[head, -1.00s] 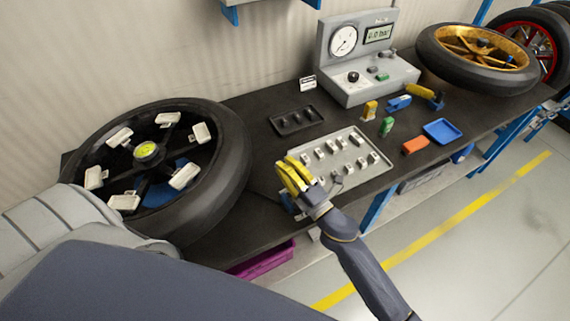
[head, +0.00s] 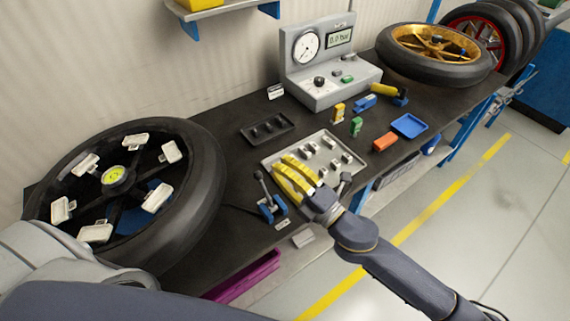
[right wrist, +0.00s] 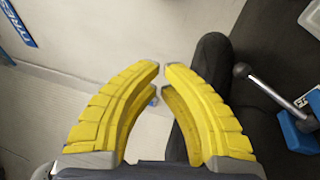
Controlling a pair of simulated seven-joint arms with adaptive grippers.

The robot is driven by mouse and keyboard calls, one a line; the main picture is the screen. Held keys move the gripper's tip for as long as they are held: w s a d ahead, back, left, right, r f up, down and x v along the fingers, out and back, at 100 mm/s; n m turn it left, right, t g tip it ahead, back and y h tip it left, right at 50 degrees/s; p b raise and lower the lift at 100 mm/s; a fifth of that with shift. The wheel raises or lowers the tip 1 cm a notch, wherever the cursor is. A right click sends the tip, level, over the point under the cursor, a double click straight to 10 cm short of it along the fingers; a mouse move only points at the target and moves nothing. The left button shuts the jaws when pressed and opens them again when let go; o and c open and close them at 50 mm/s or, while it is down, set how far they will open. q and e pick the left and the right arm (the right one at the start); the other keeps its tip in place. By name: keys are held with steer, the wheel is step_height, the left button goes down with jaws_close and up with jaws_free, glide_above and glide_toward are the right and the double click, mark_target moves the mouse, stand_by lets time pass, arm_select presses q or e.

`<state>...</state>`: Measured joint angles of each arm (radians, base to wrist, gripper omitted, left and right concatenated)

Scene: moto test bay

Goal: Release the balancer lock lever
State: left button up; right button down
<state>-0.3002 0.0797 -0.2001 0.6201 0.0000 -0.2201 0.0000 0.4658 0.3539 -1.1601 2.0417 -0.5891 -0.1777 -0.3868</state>
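The lock lever (head: 264,189) stands near the table's front edge, between the left wheel and the grey tray. My left gripper is out of view.
The black-tyred wheel (head: 190,205) with white blocks is left of the lever. The grey tray (head: 318,136) with small metal pieces lies behind my right gripper. A gauge box (head: 325,92) stands at the back. A magenta bin (head: 243,276) is below the front edge.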

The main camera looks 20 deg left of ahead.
steer(key=shift+s+d+r, duration=0.2)
steer(key=shift+d+r, duration=0.35)
steer(key=shift+r, duration=0.2)
steer(key=shift+w+d, duration=0.1)
